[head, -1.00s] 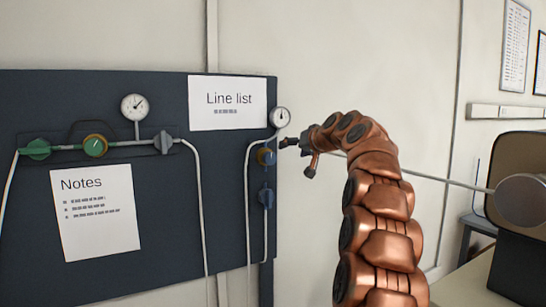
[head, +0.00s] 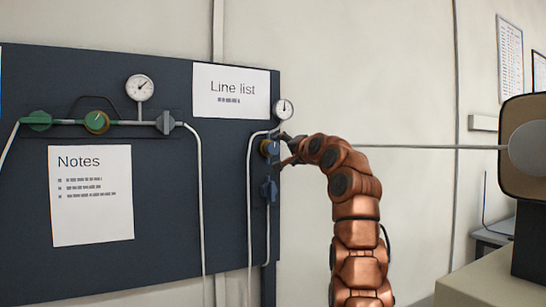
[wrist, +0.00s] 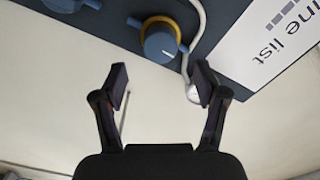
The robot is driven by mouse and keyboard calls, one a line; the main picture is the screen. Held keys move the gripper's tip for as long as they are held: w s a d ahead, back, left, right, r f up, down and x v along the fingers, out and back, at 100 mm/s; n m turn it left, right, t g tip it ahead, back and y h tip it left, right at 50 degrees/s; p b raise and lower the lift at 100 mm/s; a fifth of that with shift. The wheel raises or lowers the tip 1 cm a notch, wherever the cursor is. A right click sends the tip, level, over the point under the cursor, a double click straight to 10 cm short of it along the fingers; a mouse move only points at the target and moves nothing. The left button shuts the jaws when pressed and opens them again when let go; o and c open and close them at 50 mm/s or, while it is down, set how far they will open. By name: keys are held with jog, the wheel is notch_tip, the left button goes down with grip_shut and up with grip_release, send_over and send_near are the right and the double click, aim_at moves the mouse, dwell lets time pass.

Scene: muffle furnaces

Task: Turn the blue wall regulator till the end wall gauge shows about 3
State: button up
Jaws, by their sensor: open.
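The blue regulator (head: 270,147) with its brass ring sits near the right edge of the dark wall panel. In the wrist view the blue knob (wrist: 160,44) has a white mark and lies beyond and between the fingertips, apart from them. The end wall gauge (head: 284,109) is above the regulator at the panel's edge; its reading is too small to tell. In the wrist view the gauge (wrist: 193,94) is mostly hidden behind a finger. My gripper (wrist: 162,84) is open and empty. In the head view my gripper (head: 287,148) is just right of the regulator.
A blue valve (head: 269,190) is below the regulator. A green regulator (head: 97,121), green valve (head: 37,121) and another gauge (head: 140,88) are on the panel's left. A thin rod (head: 430,147) crosses behind my arm. Bare wall is right of the panel.

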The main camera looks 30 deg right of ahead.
aim_at(274, 149)
jog(key=w+p, duration=0.4)
jog(key=w, duration=0.1)
jog(key=shift+w+d+r+p, duration=0.2)
jog(key=shift+d+r+p, duration=0.05)
jog(key=shift+p, duration=0.05)
jog(key=shift+w+d+f+p, duration=0.1)
jog(key=shift+w+f+p, duration=0.1)
jog(key=shift+w+p, duration=0.7)
jog(key=shift+w, duration=0.15)
jog(key=c, duration=1.1)
